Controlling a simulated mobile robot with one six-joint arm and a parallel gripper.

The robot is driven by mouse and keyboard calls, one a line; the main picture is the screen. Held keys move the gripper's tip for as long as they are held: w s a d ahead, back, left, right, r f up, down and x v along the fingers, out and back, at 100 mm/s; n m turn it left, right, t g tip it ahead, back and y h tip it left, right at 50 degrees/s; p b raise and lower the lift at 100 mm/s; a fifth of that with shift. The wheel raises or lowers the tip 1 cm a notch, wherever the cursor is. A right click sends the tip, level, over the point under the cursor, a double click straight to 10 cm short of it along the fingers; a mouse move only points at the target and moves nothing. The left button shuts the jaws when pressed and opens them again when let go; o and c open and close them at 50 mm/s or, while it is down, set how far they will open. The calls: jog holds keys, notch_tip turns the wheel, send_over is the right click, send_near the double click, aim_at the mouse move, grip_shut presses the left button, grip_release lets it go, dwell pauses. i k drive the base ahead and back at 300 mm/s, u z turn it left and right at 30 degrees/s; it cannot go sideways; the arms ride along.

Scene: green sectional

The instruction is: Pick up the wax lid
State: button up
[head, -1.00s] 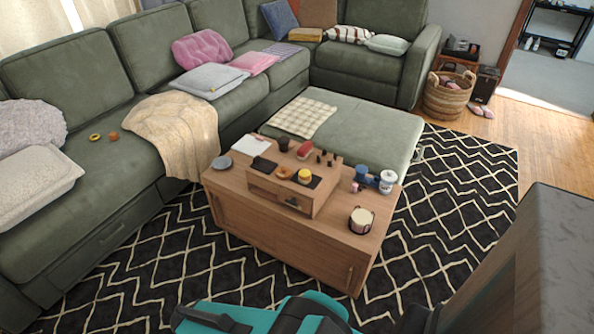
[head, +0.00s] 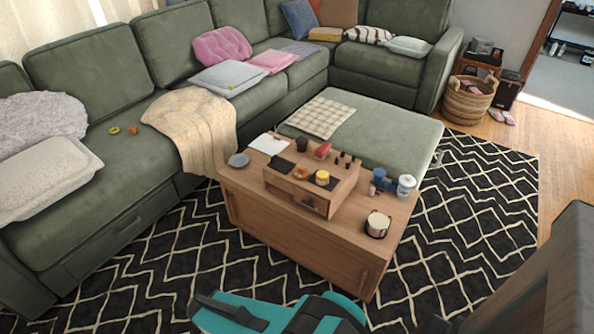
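I cannot tell for certain which item is the wax lid. On the wooden coffee table (head: 300,235), a white jar with a dark base (head: 378,224) stands near the right front edge. A white lidded jar (head: 406,186) stands behind it, beside a blue container (head: 380,176). A flat grey disc (head: 239,160) lies at the table's left end. A yellow jar with a dark top (head: 322,178) stands on the raised drawer box. Teal and black parts of my arm show at the bottom edge, apart from the table; no clear pair of fingertips can be made out.
The raised wooden drawer box (head: 295,193) holds a doughnut-like item (head: 301,173), a red item (head: 323,150) and small dark pieces. A green sectional (head: 130,135) and ottoman (head: 395,150) border the table. Patterned rug (head: 470,240) lies open to the right. A dark surface fills the lower right corner.

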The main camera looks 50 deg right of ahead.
aim_at(301, 173)
jog(key=u, duration=0.05)
jog(key=i, duration=0.95)
jog(key=z, duration=0.1)
